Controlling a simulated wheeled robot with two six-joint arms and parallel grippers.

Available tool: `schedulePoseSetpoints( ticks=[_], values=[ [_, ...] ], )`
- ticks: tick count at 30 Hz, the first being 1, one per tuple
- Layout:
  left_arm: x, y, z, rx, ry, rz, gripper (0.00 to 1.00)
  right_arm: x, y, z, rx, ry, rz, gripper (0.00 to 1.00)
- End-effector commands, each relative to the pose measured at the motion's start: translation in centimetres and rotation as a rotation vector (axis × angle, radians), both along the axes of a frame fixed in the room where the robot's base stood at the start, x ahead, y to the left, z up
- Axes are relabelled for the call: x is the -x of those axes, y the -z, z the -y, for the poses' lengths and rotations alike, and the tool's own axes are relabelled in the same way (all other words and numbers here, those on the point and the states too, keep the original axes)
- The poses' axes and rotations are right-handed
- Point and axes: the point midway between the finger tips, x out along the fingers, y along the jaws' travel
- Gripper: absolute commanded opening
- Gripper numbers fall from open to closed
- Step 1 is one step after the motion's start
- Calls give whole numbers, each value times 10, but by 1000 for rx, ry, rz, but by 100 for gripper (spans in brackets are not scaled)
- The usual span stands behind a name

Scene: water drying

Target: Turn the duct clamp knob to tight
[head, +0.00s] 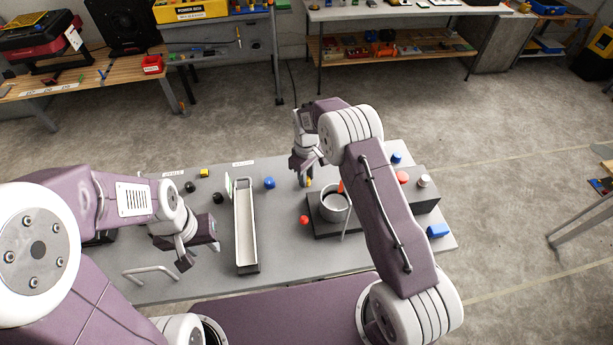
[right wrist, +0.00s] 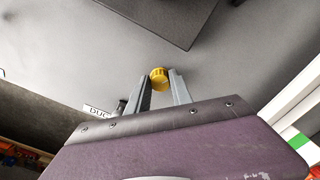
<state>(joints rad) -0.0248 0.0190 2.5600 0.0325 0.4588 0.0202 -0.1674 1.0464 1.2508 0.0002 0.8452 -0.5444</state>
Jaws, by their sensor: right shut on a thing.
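The yellow ribbed knob (right wrist: 160,79) sits between the fingertips of my right gripper (right wrist: 162,88) in the right wrist view. The right gripper is shut on it. In the head view the right gripper (head: 304,172) points down at the back of the grey table, and a bit of the yellow knob (head: 308,183) shows at its tips. A white label beginning "DUC" (right wrist: 97,111) lies beside the fingers, partly hidden. My left gripper (head: 184,260) hangs over the table's left part, away from the knob; its finger gap is unclear.
The grey table (head: 215,270) carries a long narrow tray (head: 245,228), a blue knob (head: 269,183), and a dark block (head: 322,228) with a grey cup (head: 335,204). A red knob (head: 304,220) is near the block. My right arm hides part of the table.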

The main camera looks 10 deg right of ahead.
Motion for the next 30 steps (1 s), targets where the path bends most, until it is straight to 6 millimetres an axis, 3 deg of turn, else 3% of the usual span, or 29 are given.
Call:
schedulePoseSetpoints(
  ticks=[30],
  values=[
    [0, -2, 0, 0, 0, 0, 36, -1, -2, -2, -2, 963, 5, 0]
  ],
)
